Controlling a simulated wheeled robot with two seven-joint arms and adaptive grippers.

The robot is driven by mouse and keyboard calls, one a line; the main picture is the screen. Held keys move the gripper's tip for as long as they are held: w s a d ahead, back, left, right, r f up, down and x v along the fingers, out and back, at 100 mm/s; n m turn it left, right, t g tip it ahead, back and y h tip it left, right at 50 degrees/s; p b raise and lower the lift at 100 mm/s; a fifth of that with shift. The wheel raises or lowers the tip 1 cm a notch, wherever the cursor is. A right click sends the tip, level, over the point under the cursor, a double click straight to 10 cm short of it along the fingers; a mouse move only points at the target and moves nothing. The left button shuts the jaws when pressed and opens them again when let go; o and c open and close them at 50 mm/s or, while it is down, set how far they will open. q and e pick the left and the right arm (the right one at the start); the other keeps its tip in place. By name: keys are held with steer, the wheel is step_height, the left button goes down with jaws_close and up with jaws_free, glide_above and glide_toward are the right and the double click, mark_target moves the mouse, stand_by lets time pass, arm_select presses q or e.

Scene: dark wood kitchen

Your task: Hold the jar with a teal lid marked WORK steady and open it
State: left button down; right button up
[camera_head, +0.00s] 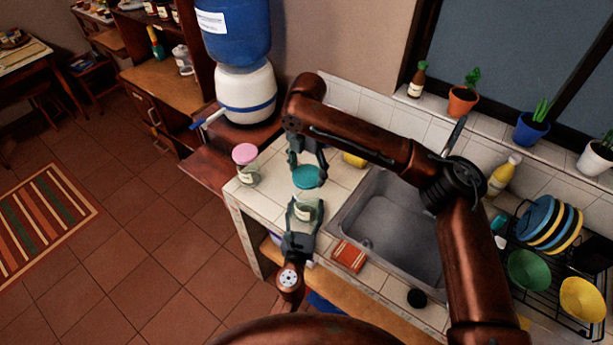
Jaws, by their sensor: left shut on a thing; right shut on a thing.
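A clear glass jar (308,211) with a pale label stands on the white tiled counter left of the sink; I cannot read the label. My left gripper (304,208) comes up from below and is shut around the jar's body. The teal lid (307,178) shows just beyond the jar, and a narrow gap seems to part it from the jar's mouth. My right gripper (307,164) reaches in from above and is shut on the lid. Its arm arches over the sink. The fingertips are partly hidden.
A jar with a pink lid (245,154) stands at the counter's left corner. A yellow item (354,159) lies behind my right arm. The sink (395,228) is right of the jar, with an orange-red sponge or cloth (348,256) at its near edge. A dish rack (545,262) stands at right.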

arm_select(q)
steer(key=c, duration=0.7)
jaws_free()
steer(key=shift+o, duration=0.2)
